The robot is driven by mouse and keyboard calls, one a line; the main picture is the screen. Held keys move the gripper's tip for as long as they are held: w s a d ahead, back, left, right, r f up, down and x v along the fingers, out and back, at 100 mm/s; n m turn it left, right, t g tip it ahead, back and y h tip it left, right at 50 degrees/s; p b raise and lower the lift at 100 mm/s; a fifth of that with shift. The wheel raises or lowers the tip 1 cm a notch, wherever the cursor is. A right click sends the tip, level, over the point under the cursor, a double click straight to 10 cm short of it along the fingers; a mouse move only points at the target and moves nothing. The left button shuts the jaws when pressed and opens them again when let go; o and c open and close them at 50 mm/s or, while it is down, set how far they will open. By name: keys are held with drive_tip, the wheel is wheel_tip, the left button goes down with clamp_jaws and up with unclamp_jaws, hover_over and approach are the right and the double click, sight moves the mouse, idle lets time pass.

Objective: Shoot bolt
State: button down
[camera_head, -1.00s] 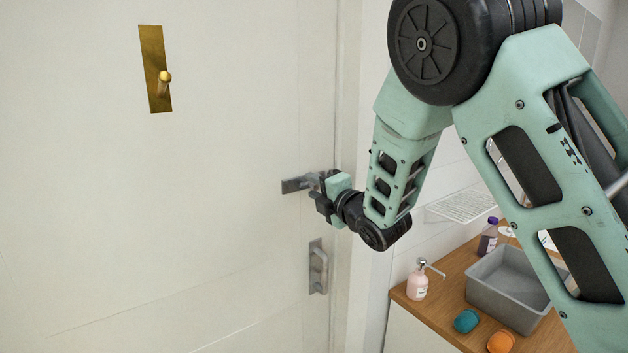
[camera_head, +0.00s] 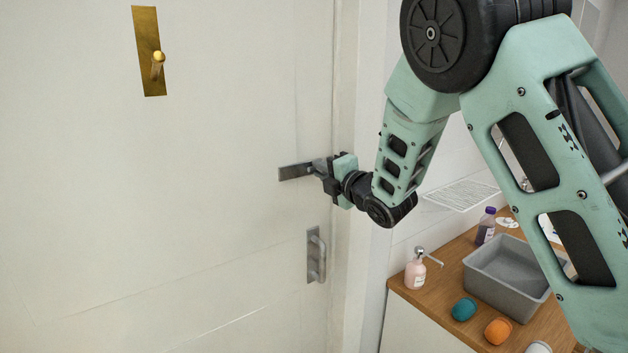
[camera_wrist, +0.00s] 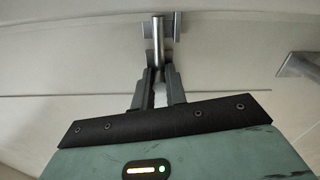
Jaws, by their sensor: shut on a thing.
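The bolt (camera_head: 295,171) is a grey metal fitting on the pale door, near its right edge. My gripper (camera_head: 325,172) is at the bolt's right end, with its fingers shut on the bolt's knob. In the wrist view the bolt's knob (camera_wrist: 157,40) is a light metal rod that runs from the plate (camera_wrist: 177,25) down between the two fingertips (camera_wrist: 157,72). The part of the knob between the fingers is hidden. How far the bar reaches toward the frame is hard to see behind my gripper.
A door handle (camera_head: 316,256) is below the bolt. A brass plate with a hook (camera_head: 147,50) is higher on the door. At right, a wooden counter (camera_head: 440,278) holds a grey basin (camera_head: 505,292), a soap dispenser (camera_head: 415,270), a bottle (camera_head: 486,226) and small teal and orange items.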

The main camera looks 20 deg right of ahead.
drive_tip(key=shift+d, duration=0.2)
drive_tip(key=c, duration=1.5)
unclamp_jaws()
drive_tip(key=shift+d, duration=0.1)
drive_tip(key=shift+b+v, duration=4.9)
drive_tip(key=shift+v, duration=3.75)
